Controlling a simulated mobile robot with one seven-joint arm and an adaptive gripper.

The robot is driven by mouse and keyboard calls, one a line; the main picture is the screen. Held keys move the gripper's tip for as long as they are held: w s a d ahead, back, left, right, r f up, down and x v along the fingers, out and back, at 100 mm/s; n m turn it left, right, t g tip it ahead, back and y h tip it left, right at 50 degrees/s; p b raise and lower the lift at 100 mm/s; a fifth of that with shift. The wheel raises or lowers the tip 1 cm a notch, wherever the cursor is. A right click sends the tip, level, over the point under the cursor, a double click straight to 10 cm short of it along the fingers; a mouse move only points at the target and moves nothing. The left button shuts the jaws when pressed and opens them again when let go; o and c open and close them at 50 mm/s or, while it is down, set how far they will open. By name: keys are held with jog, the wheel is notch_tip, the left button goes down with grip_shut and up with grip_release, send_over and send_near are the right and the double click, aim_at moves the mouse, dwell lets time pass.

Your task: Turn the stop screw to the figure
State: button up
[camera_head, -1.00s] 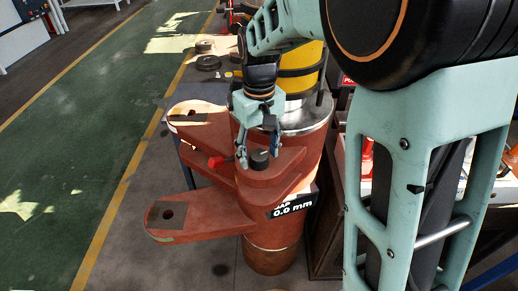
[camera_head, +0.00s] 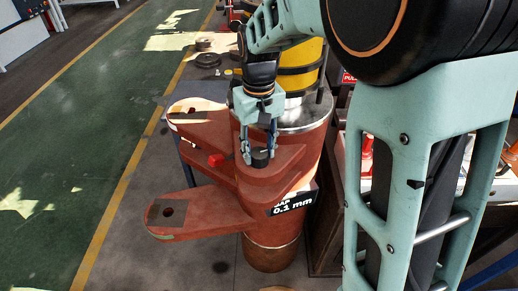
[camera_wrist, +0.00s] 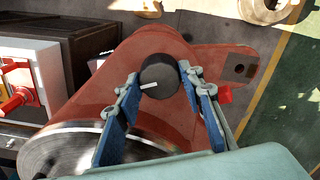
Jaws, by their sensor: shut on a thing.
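The stop screw is a dark round knob (camera_head: 260,158) on top of the red-brown bender body (camera_head: 272,185). In the wrist view the knob (camera_wrist: 158,76) shows a white mark pointing left. My gripper (camera_head: 259,154) comes down from above with its fingers on either side of the knob, shut on it. In the wrist view its blue-padded fingertips (camera_wrist: 160,82) reach the knob's sides. A black gap display (camera_head: 293,203) on the front of the body reads 0.1 mm.
A yellow cylinder (camera_head: 303,72) stands behind. The green floor at left is clear.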

jog(key=m, duration=0.5)
jog(key=shift+p, duration=0.35)
jog(key=m, duration=0.4)
jog(key=shift+m+p, duration=0.3)
jog(key=shift+m, duration=0.1)
jog(key=m, duration=0.4)
jog(key=shift+m+p, duration=0.3)
jog(key=shift+p, duration=0.05)
jog(key=shift+m+p, duration=0.35)
jog(key=shift+m, duration=1.65)
jog(key=shift+w, duration=0.1)
jog(key=o, duration=1.2)
jog(key=shift+c, duration=0.2)
jog(key=shift+r, duration=0.1)
